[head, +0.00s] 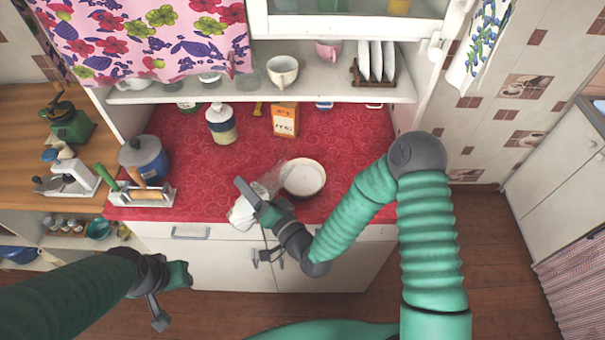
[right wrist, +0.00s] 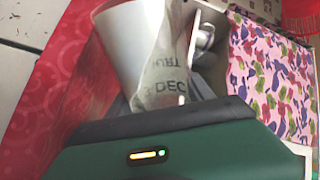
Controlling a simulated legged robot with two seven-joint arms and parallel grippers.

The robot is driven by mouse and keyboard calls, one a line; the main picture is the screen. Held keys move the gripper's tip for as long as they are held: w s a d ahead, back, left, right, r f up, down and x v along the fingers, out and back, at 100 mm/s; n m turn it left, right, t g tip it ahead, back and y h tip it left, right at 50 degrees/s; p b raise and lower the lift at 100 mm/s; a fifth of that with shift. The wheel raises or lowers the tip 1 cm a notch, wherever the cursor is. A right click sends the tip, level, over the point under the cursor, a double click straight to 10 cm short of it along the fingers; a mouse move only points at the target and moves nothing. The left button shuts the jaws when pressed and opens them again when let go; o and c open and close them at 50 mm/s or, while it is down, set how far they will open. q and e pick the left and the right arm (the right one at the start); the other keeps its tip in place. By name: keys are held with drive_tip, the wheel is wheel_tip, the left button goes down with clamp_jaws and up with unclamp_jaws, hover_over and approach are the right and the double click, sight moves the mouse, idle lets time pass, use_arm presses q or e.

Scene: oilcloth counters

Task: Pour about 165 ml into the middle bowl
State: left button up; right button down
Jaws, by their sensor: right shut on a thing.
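A white bowl (head: 303,187) stands upright near the front edge of the red counter; it is the only bowl I see on that counter. My right gripper (head: 258,202) is shut on a pale, partly see-through vessel (head: 241,214) just left of the bowl. The vessel looks tilted, with its clear end toward the bowl. In the right wrist view the vessel (right wrist: 165,75) shows dark lettering above the gripper. Its liquid level and any stream cannot be made out. My left gripper (head: 174,280) is low at the left, in front of the cabinet, away from everything; its finger opening is unclear.
On the red counter (head: 350,135) stand an orange carton (head: 285,120), a lidded jar (head: 221,125), a blue pot (head: 146,160) and a utensil holder (head: 150,194). A shelf (head: 230,92) with cups and plates overhangs the back. The counter right of the bowl is clear.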

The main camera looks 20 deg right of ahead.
drive_tip(key=n, duration=0.1)
drive_tip(key=d+r+n, duration=0.1)
drive_tip(key=w+r+n, duration=0.1)
drive_tip(key=n, duration=0.1)
drive_tip(key=shift+d, duration=0.3)
drive_tip(key=n+b, duration=0.3)
drive_tip(key=n, duration=0.3)
drive_tip(key=shift+f, duration=0.2)
drive_tip(key=shift+n+b, duration=0.55)
drive_tip(key=shift+n, duration=0.15)
drive_tip(key=shift+d, duration=0.15)
idle(0.5)
